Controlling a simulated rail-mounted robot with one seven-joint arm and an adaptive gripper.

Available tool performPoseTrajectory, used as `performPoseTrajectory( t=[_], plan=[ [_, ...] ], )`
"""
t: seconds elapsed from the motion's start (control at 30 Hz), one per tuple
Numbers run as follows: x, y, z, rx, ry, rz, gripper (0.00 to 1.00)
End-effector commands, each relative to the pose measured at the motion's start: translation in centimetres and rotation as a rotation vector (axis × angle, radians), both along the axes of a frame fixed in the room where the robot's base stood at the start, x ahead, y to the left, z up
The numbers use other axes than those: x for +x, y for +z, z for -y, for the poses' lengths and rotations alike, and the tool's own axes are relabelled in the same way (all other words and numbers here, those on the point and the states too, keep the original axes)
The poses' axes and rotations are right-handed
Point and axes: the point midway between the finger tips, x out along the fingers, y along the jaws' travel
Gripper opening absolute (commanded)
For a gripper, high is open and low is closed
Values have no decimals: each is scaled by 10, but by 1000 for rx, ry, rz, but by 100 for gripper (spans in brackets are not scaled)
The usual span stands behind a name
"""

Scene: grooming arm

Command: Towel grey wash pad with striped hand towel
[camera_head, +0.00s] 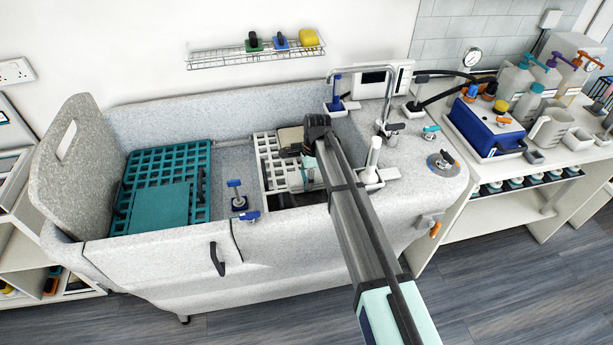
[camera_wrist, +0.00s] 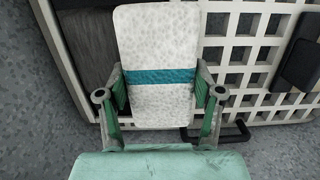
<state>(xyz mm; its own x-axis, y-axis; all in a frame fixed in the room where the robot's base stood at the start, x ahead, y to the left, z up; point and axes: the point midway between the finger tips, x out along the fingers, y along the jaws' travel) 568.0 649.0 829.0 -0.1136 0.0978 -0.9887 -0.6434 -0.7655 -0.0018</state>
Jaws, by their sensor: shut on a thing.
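My gripper (camera_wrist: 160,92) is shut on the striped hand towel (camera_wrist: 155,42), a pale speckled pad-like shape with a teal band across it. The towel extends beyond the fingertips in the wrist view. In the head view my gripper (camera_head: 308,178) is over the white grid rack in the tub, and the towel is mostly hidden by my arm. A dark grey flat surface (camera_wrist: 88,35) lies under the towel's left side in the wrist view. It may be the grey wash pad, but I cannot tell for sure, nor whether the towel touches it.
The white grid rack (camera_wrist: 247,52) bears a dark block (camera_wrist: 299,66) at right. A teal grid platform (camera_head: 185,157) fills the tub's left part.

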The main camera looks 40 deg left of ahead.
Motion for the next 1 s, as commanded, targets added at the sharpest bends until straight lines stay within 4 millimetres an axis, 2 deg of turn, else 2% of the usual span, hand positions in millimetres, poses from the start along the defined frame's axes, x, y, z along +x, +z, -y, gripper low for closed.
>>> performPoseTrajectory(
  t=[0.73, 1.0],
  plan=[
    [-1, -14, 1, 0, 0, 0, 38],
    [-19, -14, 23, -1, 0, -1, 38]
  ],
)
